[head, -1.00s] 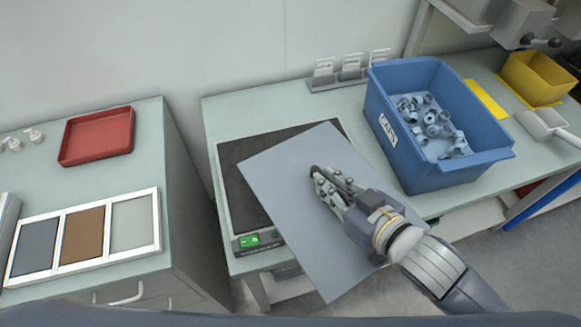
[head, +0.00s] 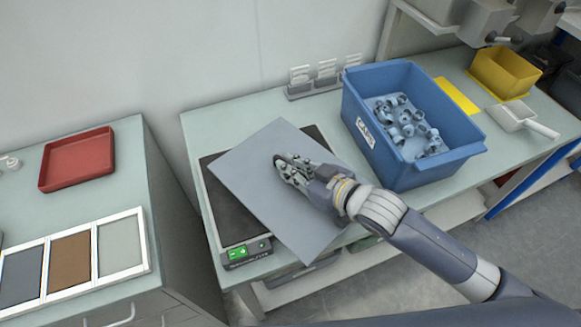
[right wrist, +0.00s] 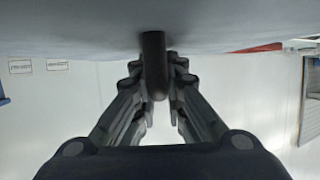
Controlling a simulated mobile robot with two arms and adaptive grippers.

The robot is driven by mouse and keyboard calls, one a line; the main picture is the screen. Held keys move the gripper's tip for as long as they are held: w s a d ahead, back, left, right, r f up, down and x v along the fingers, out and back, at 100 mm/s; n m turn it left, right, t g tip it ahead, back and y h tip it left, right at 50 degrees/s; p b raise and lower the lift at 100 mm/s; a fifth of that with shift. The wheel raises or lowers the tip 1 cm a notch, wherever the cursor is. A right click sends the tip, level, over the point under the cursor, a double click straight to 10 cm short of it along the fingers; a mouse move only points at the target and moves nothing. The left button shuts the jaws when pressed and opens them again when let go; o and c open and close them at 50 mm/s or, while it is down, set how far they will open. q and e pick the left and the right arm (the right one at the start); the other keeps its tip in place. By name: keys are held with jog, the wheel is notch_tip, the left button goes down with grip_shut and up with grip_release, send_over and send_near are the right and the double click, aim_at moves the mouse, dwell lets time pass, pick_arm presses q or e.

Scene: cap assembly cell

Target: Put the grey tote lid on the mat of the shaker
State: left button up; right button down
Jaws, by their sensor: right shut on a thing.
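The grey tote lid (head: 262,185) is a flat, thin panel, turned at an angle to the shaker. My right gripper (head: 281,162) is above it, shut on its dark handle (right wrist: 154,65), which shows between the fingers in the right wrist view. The shaker has a black mat (head: 222,208) and a front panel with a green display (head: 246,251). The lid covers much of the mat and overhangs its front right side. I cannot tell whether the lid touches the mat. My left gripper is not in view.
A blue tote (head: 398,164) of grey fittings stands close to the right of the lid. A small rack (head: 315,84) is at the wall. A yellow bin (head: 505,72) and a white scoop (head: 515,117) are far right. A red tray (head: 78,160) sits on the left cabinet.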

jog(key=shift+w, duration=1.1)
jog(key=shift+w+f, duration=0.1)
jog(key=shift+f, duration=1.75)
jog(key=c, duration=1.7)
grip_release()
jog(key=shift+f, duration=0.15)
jog(key=shift+o, duration=0.2)
